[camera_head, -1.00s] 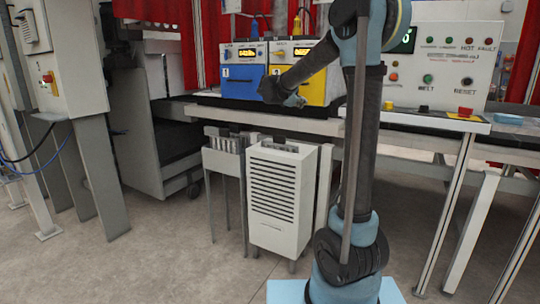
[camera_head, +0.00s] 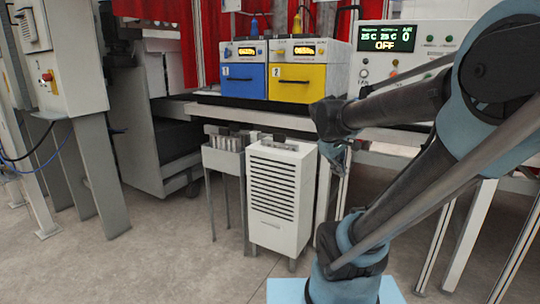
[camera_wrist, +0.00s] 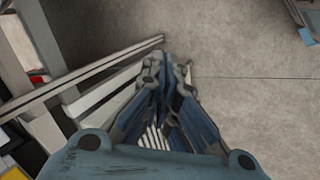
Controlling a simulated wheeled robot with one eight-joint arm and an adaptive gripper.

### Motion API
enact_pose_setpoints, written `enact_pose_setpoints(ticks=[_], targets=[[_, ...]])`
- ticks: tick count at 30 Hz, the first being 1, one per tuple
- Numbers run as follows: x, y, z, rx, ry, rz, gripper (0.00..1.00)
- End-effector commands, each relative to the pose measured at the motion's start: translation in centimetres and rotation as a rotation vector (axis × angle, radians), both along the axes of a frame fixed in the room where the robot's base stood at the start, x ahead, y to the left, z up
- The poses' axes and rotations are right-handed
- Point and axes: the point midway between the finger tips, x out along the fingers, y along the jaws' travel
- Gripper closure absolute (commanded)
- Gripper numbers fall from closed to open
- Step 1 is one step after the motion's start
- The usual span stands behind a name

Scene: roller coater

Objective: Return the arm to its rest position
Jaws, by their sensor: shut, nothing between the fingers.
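My gripper (camera_head: 337,155) hangs at the end of my bent arm, in front of the bench and to the right of the white slatted cabinet. It points down and is clear of the bench. In the wrist view my gripper (camera_wrist: 168,75) has its fingers together with nothing between them, above the floor. My arm (camera_head: 400,200) is folded to the right in the head view and covers part of the control panel and bench.
A blue unit (camera_head: 243,80) and a yellow unit (camera_head: 296,80) stand on the bench (camera_head: 250,114). The control panel (camera_head: 405,42) reads OFF. The white slatted cabinet (camera_head: 280,195) and a small rack (camera_head: 223,160) stand below. The floor (camera_head: 190,260) at the front left is clear.

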Motion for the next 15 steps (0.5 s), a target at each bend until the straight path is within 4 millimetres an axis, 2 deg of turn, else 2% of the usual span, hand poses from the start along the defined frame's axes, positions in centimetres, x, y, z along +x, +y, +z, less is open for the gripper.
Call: enact_pose_setpoints(ticks=[1, 3, 9, 15], targets=[[-1.8, 0.1, -1.2, 0.045, 0.001, -0.048, 1.0], [-4.0, 0.6, -2.7, 0.114, 0.003, -0.116, 1.0], [-9.8, 2.3, -7.3, 0.301, 0.018, -0.315, 1.0], [-13.5, 4.1, -10.4, 0.433, 0.036, -0.459, 1.0]])
